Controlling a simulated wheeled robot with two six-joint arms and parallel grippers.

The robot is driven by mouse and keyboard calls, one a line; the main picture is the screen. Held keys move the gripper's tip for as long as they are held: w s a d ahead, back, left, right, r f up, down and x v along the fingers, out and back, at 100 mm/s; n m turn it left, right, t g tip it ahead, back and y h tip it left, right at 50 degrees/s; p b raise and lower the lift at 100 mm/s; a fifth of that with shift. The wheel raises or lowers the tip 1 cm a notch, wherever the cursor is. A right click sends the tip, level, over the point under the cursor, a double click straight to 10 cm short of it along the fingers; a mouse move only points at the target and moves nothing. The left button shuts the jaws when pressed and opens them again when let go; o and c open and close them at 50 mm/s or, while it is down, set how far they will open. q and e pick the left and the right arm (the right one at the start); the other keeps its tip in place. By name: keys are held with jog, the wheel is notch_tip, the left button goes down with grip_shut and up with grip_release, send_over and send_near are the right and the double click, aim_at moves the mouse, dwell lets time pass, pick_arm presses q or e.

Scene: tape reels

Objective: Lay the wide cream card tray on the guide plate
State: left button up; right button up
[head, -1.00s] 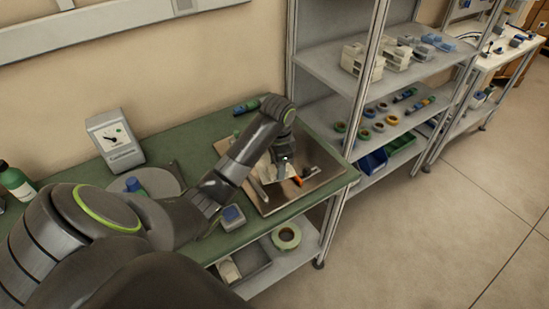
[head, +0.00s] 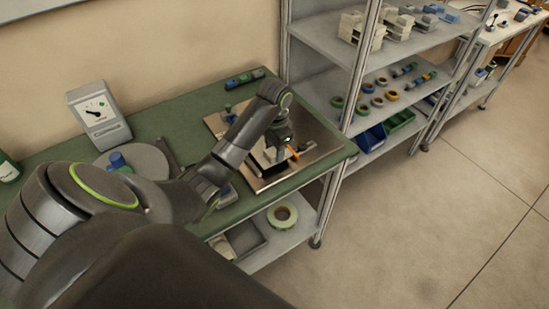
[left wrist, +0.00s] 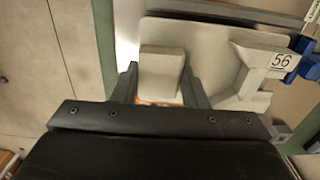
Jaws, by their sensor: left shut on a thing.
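The wide cream card tray shows in the left wrist view (left wrist: 215,60), with a raised block, pale walls and a "56" label. My left gripper (left wrist: 158,88) is shut on its raised block, with one finger on each side. In the head view my left gripper (head: 281,146) is low over the guide plate (head: 314,147), a flat brownish metal board on the green bench. Part of the cream tray (head: 261,155) shows beside the fingers. I cannot tell whether the tray touches the plate. My right gripper is out of view.
An orange-tipped item (head: 293,153) lies close to the gripper. A dial gauge (head: 98,113) and a round grey plate stand left on the bench (head: 180,120). A shelf rack (head: 345,110) with reels and bins stands close on the right.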

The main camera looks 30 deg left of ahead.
pick_arm(q)
jog(key=shift+f+p, duration=0.35)
jog(key=shift+f, duration=1)
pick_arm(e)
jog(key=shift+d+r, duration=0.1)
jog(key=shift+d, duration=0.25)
pick_arm(q)
jog(key=o, duration=1.1)
jog(key=shift+f, duration=0.1)
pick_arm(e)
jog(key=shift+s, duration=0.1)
